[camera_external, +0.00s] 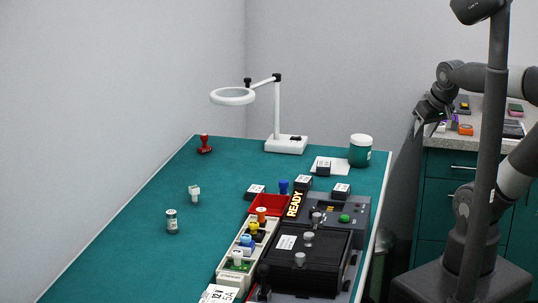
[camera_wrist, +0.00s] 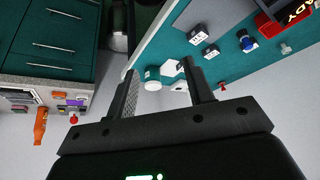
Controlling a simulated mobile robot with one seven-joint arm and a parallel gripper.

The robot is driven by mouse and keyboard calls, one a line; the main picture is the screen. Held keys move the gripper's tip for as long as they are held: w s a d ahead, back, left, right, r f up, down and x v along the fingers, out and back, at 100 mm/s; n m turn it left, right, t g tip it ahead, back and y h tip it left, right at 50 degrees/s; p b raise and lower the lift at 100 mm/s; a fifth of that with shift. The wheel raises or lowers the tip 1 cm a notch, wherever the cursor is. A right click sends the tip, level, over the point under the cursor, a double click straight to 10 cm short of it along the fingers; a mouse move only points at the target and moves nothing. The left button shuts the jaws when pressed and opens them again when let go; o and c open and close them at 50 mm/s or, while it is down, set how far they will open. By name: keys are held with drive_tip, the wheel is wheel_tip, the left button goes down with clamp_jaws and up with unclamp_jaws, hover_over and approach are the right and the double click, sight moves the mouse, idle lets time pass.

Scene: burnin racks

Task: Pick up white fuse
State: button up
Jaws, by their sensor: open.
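A white fuse (camera_external: 194,193) stands alone on the green table top, left of the rack gear. What looks like the same white piece shows near the right edge of the wrist view (camera_wrist: 286,48). Another white fuse (camera_external: 238,257) sits in the light tray beside yellow, blue and orange ones. My gripper (camera_external: 426,124) is open and empty, high at the right by the side counter, far from the white fuses. Its two fingers stand apart in the wrist view (camera_wrist: 163,78).
A small jar (camera_external: 171,222) stands near the loose fuse. A magnifier lamp (camera_external: 285,145), a lidded tub (camera_external: 360,152) and a red stamp (camera_external: 204,145) stand at the back. The black rack unit (camera_external: 327,270) fills the front right. The table's left part is mostly clear.

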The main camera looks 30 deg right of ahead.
idle(0.6)
drive_tip(key=w+a+r, duration=0.3)
drive_tip(key=w, duration=0.4)
drive_tip(key=w+a+r, duration=0.3)
drive_tip(key=w+a, duration=0.1)
drive_tip(key=w, duration=0.4)
drive_tip(key=g, duration=0.1)
hover_over(195, 187)
drive_tip(key=s, duration=0.3)
wheel_tip(195, 187, down, 19)
drive_tip(key=x, duration=0.9)
drive_tip(key=shift+f, duration=0.4)
drive_tip(key=shift+c, duration=0.5)
